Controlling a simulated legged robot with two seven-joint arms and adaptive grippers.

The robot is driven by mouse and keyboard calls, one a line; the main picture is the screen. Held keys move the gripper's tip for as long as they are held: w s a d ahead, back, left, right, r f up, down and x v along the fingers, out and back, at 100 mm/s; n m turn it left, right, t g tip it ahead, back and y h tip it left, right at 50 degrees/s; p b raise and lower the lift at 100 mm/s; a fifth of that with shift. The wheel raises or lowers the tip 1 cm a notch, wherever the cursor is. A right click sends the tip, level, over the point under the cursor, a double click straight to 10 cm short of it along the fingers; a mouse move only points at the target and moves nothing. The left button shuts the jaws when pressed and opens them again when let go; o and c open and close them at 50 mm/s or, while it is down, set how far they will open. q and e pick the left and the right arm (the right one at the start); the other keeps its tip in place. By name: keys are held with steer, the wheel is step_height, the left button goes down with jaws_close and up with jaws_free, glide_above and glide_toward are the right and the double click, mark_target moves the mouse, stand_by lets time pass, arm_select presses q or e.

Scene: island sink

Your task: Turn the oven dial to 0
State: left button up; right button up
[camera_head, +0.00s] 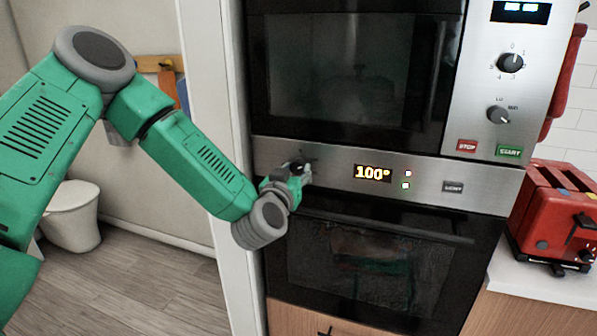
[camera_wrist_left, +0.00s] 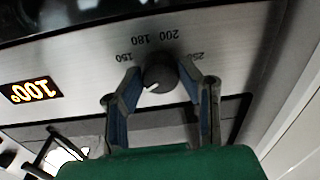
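The oven dial (camera_wrist_left: 160,74) is a round black knob with a white pointer mark on the steel oven panel (camera_head: 330,165). In the left wrist view the numbers 150, 180, 200 and 250 show upside down around it. The oven display (camera_head: 373,173) reads 100°, and it also shows in the left wrist view (camera_wrist_left: 31,92). My left gripper (camera_head: 300,172) is at the dial. In the left wrist view its two fingers (camera_wrist_left: 162,88) stand either side of the knob, close to it; I cannot tell whether both touch it. The right gripper is not in view.
A microwave (camera_head: 350,70) with its own knobs sits above the panel. The oven door handle (camera_head: 390,226) runs just below. A red toaster (camera_head: 555,215) stands on the counter at right. A white cabinet edge (camera_head: 215,110) is close behind my left arm.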

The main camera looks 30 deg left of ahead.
arm_select(q)
steer(key=shift+a+f, duration=0.15)
steer(key=shift+a, duration=0.2)
steer(key=shift+d, duration=0.4)
steer(key=shift+n, duration=0.3)
steer(key=shift+a+n+b, duration=0.2)
steer(key=shift+n+b, duration=0.3)
steer(key=shift+n, duration=0.8)
steer(key=n+b, duration=0.1)
steer(key=n, duration=0.1)
steer(key=shift+d+n, duration=0.2)
steer(key=shift+n, duration=0.2)
steer(key=n+b, duration=0.3)
steer(key=n, duration=0.2)
steer(key=shift+n+g, duration=0.3)
steer(key=shift+n, duration=0.1)
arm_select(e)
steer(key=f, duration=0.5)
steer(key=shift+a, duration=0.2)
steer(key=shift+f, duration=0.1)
